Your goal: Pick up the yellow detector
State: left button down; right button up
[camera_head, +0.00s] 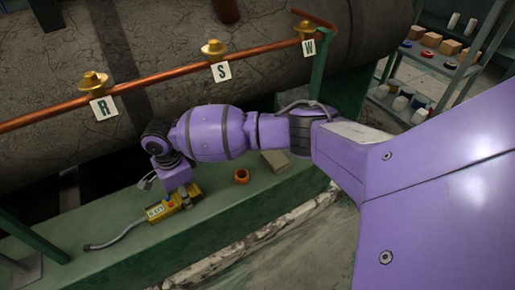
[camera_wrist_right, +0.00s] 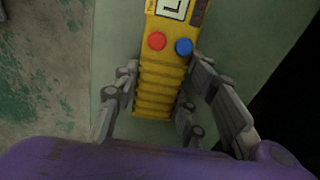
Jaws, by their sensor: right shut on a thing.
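The yellow detector (camera_head: 160,209) is on or just above the green ledge, with its grey flexible probe (camera_head: 116,239) stretching to the left; I cannot tell whether it touches the ledge. In the right wrist view the detector (camera_wrist_right: 158,92) shows a ribbed yellow grip, a red button, a blue button and part of a display. My right gripper (camera_head: 184,192) is over the detector's right end. In the wrist view the right gripper (camera_wrist_right: 160,82) has its fingers on both sides of the ribbed grip, shut on it. My left gripper is not in view.
The green ledge (camera_head: 225,215) also holds an orange-brown ring (camera_head: 242,176) and a grey-brown block (camera_head: 275,160). Behind runs a copper pipe (camera_head: 160,80) with brass valves tagged R, S and W, before a large cracked tank (camera_head: 160,40). Shelves (camera_head: 440,70) stand at upper right.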

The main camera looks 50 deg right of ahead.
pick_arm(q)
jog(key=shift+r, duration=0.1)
pick_arm(e)
jog(key=shift+w+r, duration=0.1)
jog(key=shift+r, duration=0.1)
